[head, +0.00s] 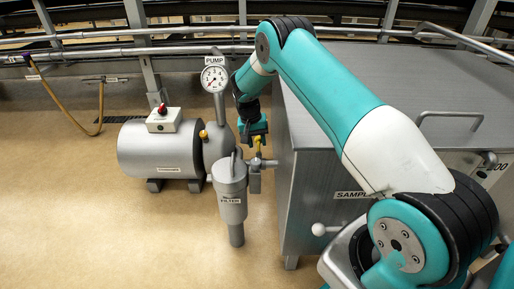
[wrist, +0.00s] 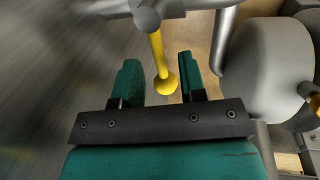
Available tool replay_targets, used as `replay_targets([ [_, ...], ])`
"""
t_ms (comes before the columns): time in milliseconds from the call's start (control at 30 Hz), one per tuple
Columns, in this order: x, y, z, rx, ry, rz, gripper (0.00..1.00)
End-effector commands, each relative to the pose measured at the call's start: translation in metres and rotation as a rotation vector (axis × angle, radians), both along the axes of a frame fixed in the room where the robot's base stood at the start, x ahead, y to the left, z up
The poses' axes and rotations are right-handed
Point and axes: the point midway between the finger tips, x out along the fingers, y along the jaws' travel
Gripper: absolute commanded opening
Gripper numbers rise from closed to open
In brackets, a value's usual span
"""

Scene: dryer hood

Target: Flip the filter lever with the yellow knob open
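The filter (head: 231,185) is a grey upright cylinder with a FILTER label, right of the pump in the head view. Its yellow lever (head: 257,145) sits on the valve body at its upper right. In the wrist view the yellow stem runs from a grey pipe end at the top to a round yellow knob (wrist: 166,83). My gripper (wrist: 160,65) has teal fingers, open on either side of the lever. The knob is nearer the right finger; a gap shows at left, and I cannot tell whether the right finger touches. In the head view my gripper (head: 254,132) is just above the valve.
A horizontal grey tank (head: 160,150) with a red-button box (head: 163,120) stands left. A second yellow knob (head: 203,134) is near the tank's right end. A gauge (head: 214,79) rises behind the filter. A large steel cabinet (head: 310,190) stands close right. The left floor is clear.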

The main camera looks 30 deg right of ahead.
Motion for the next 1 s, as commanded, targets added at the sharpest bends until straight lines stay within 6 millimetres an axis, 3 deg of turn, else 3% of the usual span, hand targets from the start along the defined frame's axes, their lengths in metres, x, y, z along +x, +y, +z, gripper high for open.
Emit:
replay_targets([
  [100,-0.0009,-0.0015,-0.0089,0.0,0.0,0.0,0.38],
  [400,-0.0012,-0.002,-0.0101,0.0,0.0,0.0,0.38],
  [433,-0.0012,-0.002,-0.01,0.0,0.0,0.0,0.36],
  [600,-0.0011,-0.0019,-0.01,0.0,0.0,0.0,0.0],
  [1000,-0.0006,0.0001,-0.0084,0.0,0.0,0.034,0.0],
])
